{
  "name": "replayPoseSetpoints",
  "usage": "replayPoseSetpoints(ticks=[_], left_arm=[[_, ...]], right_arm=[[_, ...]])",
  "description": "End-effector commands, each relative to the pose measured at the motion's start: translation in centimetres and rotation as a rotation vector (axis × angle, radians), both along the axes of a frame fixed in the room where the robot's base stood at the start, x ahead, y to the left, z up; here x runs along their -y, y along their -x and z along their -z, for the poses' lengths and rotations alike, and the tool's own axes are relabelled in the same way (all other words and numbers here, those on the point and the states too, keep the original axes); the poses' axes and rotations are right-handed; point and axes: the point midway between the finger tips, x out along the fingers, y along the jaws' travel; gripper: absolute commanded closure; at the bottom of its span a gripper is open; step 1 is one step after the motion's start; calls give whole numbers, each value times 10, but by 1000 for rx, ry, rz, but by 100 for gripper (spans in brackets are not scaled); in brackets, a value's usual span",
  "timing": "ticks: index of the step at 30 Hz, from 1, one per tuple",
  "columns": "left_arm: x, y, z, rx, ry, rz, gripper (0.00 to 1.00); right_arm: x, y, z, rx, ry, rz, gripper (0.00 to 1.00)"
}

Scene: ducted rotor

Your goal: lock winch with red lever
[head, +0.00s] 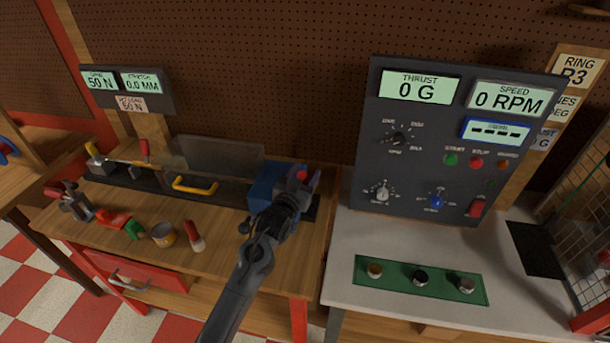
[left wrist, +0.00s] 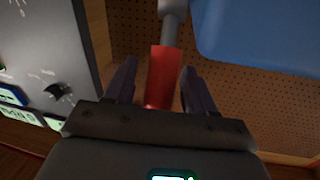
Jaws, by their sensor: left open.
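The winch is a blue box (head: 264,184) at the right end of the dark rail on the wooden bench. Part of its blue body (left wrist: 260,35) fills the upper right of the left wrist view. Its red lever (left wrist: 163,75) on a grey stem lies between the fingers of my left gripper (left wrist: 158,82) in that view. A small red bit of the lever (head: 302,174) shows at my left gripper (head: 306,180) in the head view. My left gripper is open around the red grip, with gaps visible beside it. My wrist hides part of the winch.
A dark panel (head: 385,185) with displays and knobs stands close right of my left gripper. A clear shield (head: 215,155) and yellow handle (head: 195,186) are on the rail to the left.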

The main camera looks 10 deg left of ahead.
Motion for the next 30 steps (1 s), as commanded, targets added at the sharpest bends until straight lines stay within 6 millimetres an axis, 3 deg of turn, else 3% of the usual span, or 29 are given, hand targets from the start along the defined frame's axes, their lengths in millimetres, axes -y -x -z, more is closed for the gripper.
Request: replayPoseSetpoints(ticks=[12, 23, 30], left_arm=[[1, -4, 0, 0, 0, 0, 45], [1, -4, 0, 0, 0, 0, 100], [0, -4, -1, -2, 0, -1, 100]], right_arm=[[2, 0, 1, 0, 8, -6, 45], [1, 0, 1, 0, 5, -4, 45], [0, 0, -1, 0, 0, 0, 45]])
